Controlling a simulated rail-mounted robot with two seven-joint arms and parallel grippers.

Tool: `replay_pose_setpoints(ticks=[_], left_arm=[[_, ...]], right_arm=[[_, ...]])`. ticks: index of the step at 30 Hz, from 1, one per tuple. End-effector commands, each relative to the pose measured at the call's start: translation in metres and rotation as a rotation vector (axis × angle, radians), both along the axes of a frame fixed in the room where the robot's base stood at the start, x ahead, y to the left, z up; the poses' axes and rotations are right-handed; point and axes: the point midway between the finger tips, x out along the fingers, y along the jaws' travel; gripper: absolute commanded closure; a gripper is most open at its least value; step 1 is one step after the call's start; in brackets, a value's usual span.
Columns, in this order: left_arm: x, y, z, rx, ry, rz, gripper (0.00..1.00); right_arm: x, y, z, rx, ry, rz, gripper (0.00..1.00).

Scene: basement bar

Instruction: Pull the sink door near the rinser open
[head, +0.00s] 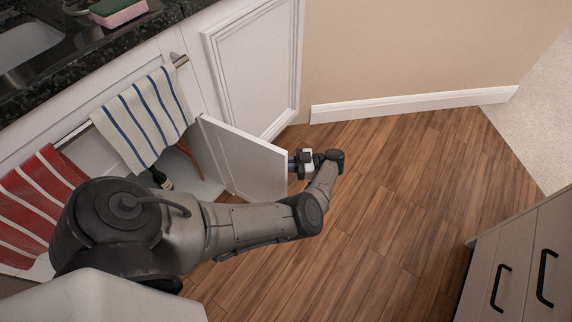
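A white sink cabinet door (243,160) stands swung out from the cabinet front, its free edge pointing right into the room. The cabinet interior (205,185) shows beside it. My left gripper (293,164) is at the outer side of the door's free edge, touching or very close to it. Its fingertips are small and partly hidden by the door, so I cannot tell whether they are open or shut. My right gripper is out of view. Part of a sink (28,45) shows at the top left. I cannot make out a rinser.
A blue-striped towel (145,115) and a red-striped towel (40,200) hang on the rail. A dark bottle (160,178) stands in the cabinet. A sponge (115,12) lies on the dark counter. A drawer unit (520,265) stands lower right. The wooden floor (400,170) between is clear.

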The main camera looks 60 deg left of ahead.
Motion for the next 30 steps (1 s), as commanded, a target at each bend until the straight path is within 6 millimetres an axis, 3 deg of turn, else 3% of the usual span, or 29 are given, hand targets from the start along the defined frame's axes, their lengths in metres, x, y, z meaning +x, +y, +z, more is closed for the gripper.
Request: replay_pose_setpoints(ticks=[11, 12, 19, 30], left_arm=[[-0.0011, 0.0013, 0.0012, 0.000, 0.005, 0.007, 1.00], [-0.0011, 0.0013, 0.0011, 0.000, 0.005, 0.007, 0.87], [-0.0007, 0.0009, 0.0008, 0.000, 0.003, 0.006, 0.65], [-0.0017, 0.0017, 0.0011, 0.001, 0.001, 0.017, 0.64]], right_arm=[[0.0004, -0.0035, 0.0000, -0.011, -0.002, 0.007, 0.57], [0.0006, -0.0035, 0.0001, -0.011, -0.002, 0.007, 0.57], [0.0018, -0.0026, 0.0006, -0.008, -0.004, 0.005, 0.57], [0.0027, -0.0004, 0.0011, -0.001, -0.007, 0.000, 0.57]])
